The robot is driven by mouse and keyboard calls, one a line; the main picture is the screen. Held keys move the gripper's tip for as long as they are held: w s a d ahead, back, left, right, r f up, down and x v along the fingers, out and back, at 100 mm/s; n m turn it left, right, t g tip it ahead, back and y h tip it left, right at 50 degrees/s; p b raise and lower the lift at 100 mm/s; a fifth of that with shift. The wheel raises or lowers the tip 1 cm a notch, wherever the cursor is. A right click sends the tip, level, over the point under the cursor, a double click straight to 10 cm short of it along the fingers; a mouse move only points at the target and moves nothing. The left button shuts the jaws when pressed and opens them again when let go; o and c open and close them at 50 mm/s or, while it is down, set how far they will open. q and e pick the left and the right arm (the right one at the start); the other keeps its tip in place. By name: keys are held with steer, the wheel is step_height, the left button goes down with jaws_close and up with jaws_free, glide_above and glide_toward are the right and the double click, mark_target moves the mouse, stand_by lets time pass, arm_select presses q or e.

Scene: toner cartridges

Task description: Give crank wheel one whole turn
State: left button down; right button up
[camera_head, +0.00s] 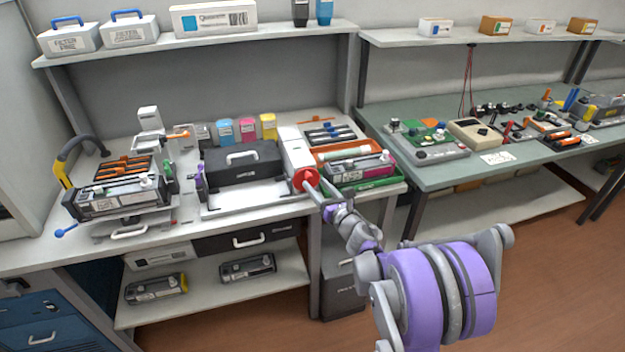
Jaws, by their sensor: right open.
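The crank wheel (302,175) is a small red wheel on the front of a white upright housing (295,150) at the right end of the left workbench. My right arm reaches in from the lower right, and my right gripper (314,186) is at the right side of the red wheel. The gripper is open. It overlaps the wheel in the picture, and I cannot tell whether its fingers touch the rim or a handle. The gripper and wrist hide part of the wheel. My left gripper is not in view.
A black case (243,165) stands left of the housing. A green tray (380,184) with a toner cartridge (358,168) and an orange tray lie close to the right of the wheel. Another cartridge (118,196) sits at the bench's left. The floor ahead is clear.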

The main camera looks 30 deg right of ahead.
mark_target(311, 178)
steer(key=shift+w, duration=1.6)
steer(key=shift+c, duration=0.2)
jaws_close()
